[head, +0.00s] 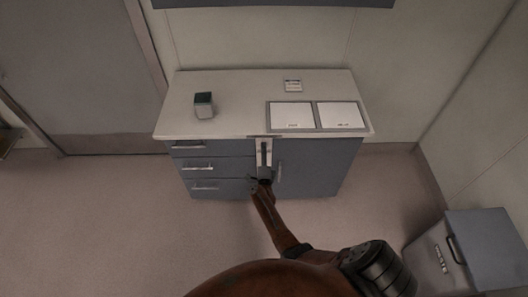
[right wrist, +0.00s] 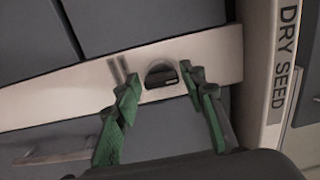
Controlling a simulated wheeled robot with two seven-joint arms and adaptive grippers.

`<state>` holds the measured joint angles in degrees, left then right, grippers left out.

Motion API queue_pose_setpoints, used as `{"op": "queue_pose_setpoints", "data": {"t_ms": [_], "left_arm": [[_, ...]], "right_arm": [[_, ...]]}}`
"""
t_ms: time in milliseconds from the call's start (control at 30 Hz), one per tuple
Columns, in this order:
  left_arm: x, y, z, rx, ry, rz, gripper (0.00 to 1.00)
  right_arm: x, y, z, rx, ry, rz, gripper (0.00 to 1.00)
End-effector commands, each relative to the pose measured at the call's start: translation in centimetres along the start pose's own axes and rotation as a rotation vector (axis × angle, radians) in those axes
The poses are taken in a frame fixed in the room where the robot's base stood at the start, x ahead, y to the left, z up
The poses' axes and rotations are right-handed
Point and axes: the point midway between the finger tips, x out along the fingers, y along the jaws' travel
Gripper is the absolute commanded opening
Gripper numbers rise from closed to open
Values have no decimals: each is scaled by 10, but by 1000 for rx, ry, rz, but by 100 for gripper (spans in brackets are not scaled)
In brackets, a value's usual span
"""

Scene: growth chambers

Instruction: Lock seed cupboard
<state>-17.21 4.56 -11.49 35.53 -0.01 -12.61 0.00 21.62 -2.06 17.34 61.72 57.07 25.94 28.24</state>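The seed cupboard (head: 315,165) is a grey-blue unit under a pale worktop, with drawers on its left and a door on its right. A pale upright strip (head: 258,146) runs between them. In the right wrist view this strip (right wrist: 215,58) carries a small dark lock knob (right wrist: 161,76) on a rounded grey base. My right gripper (head: 263,178) is at the cupboard front by the strip. Its green-padded fingers (right wrist: 164,95) are open, one on each side of the knob, with visible gaps; contact does not show. My left gripper is not in view.
A "DRY SEED" label (right wrist: 285,58) is on the pale edge beside the strip. Drawer handles (head: 197,168) and a door handle (head: 279,173) stick out nearby. A small dark-topped block (head: 204,105) and white panels (head: 340,114) are on the worktop. A waste bin (head: 480,245) stands right; floor at left is clear.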

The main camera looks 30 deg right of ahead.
Motion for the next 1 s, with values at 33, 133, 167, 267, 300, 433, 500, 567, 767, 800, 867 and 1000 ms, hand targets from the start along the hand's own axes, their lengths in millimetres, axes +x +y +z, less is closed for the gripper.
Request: {"op": "queue_pose_setpoints", "data": {"t_ms": [33,133,167,267,300,433,500,567,767,800,867,1000], "left_arm": [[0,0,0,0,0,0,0],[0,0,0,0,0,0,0],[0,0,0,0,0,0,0],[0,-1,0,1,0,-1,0],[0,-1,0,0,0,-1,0],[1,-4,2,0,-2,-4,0],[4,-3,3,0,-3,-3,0],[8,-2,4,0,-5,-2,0],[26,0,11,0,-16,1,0],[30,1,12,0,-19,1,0],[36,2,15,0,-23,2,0],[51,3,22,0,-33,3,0]], "right_arm": [[0,0,0,0,1,0,43],[0,0,-1,1,1,-1,48],[0,-1,-1,1,1,-1,48],[0,-1,-1,1,1,-1,48],[0,-1,-1,1,1,-2,48],[1,-1,-1,23,2,-3,48],[0,1,-1,69,2,-2,48],[0,2,-2,133,1,-2,48],[0,5,-2,465,1,-2,48],[0,5,-2,536,1,-2,48],[0,5,-2,639,0,-2,48],[0,5,-2,867,1,-3,48]]}}
